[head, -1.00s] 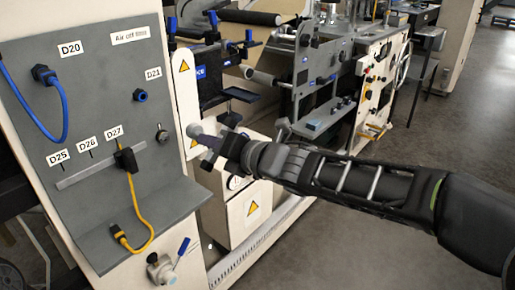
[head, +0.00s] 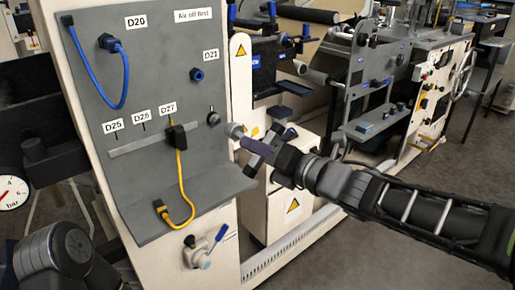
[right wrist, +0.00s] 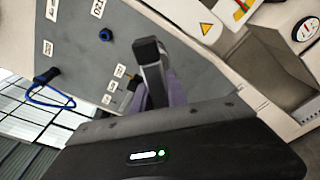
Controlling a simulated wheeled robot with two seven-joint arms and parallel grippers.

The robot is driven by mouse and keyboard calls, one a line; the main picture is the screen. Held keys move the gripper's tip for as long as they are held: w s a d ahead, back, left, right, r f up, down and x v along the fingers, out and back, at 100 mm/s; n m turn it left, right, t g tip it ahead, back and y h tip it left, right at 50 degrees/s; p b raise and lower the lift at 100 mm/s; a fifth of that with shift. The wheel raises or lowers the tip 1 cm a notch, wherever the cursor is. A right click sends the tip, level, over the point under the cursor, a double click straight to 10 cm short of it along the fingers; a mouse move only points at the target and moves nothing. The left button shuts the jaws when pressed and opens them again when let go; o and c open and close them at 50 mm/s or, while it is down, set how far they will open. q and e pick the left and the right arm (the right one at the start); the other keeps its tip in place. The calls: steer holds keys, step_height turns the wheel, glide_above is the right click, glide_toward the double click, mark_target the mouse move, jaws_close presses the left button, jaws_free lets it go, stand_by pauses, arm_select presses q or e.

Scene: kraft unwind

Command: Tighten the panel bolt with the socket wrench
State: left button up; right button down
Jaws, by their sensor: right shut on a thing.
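The socket wrench has a grey socket end (head: 235,130) and a purple handle (head: 257,147). My right gripper (head: 268,155) is shut on the handle and holds it in the air, with the socket end towards the grey panel (head: 150,90). The panel bolt (head: 213,119) is a small round knob at the panel's right edge, below label D21. The socket end shows just right of and below the bolt, apart from it in the picture. In the right wrist view a dark finger (right wrist: 150,62) and the purple handle (right wrist: 176,92) show; the bolt cannot be made out. My left gripper is not in view.
A blue cable (head: 122,85) hangs by D20, and a yellow cable (head: 183,190) runs from the slot by D27 to the panel's lower ledge. A blue-handled valve (head: 203,250) sits below. Machine parts with a blue clamp (head: 281,112) stand close behind the gripper.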

mark_target(235, 134)
steer(key=shift+x, duration=2.15)
steer(key=shift+w+d+r, duration=0.1)
steer(key=shift+w+r, duration=0.05)
steer(key=shift+r, duration=0.1)
steer(key=shift+b+x, duration=0.85)
steer(key=shift+b, duration=0.05)
stand_by(0.8)
steer(key=shift+r, duration=0.1)
steer(key=shift+m+p, duration=0.3)
steer(key=shift+m, duration=0.9)
